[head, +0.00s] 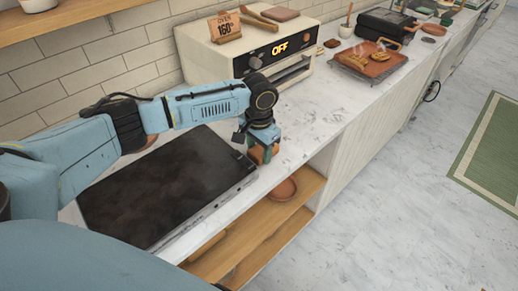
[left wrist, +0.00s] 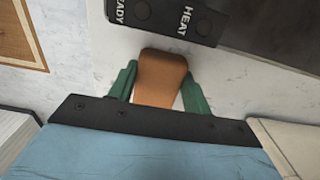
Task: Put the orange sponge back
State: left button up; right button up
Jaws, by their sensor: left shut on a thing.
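The orange sponge (left wrist: 160,78) sits between the two green fingers of my left gripper (left wrist: 160,88) in the left wrist view. In the head view the left gripper (head: 263,154) points down over the white counter, just right of the dark griddle plate (head: 165,185). A bit of the sponge's orange shows at its fingertips. The gripper is shut on the sponge. I cannot tell whether the sponge touches the counter. My right gripper is not in view.
An oven (head: 250,55) reading OFF stands at the back. A tray with food (head: 370,62) sits farther right. A round terracotta dish (head: 283,190) is on the wooden shelf (head: 262,222) below. The marble counter (head: 330,112) right of the gripper is clear.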

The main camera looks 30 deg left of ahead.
aim_at(259, 151)
pick_arm(q)
jog(key=shift+f, duration=0.1)
jog(key=o, duration=1)
jog(key=shift+o, duration=0.2)
notch_tip(259, 151, up, 12)
jog(key=p, duration=0.1)
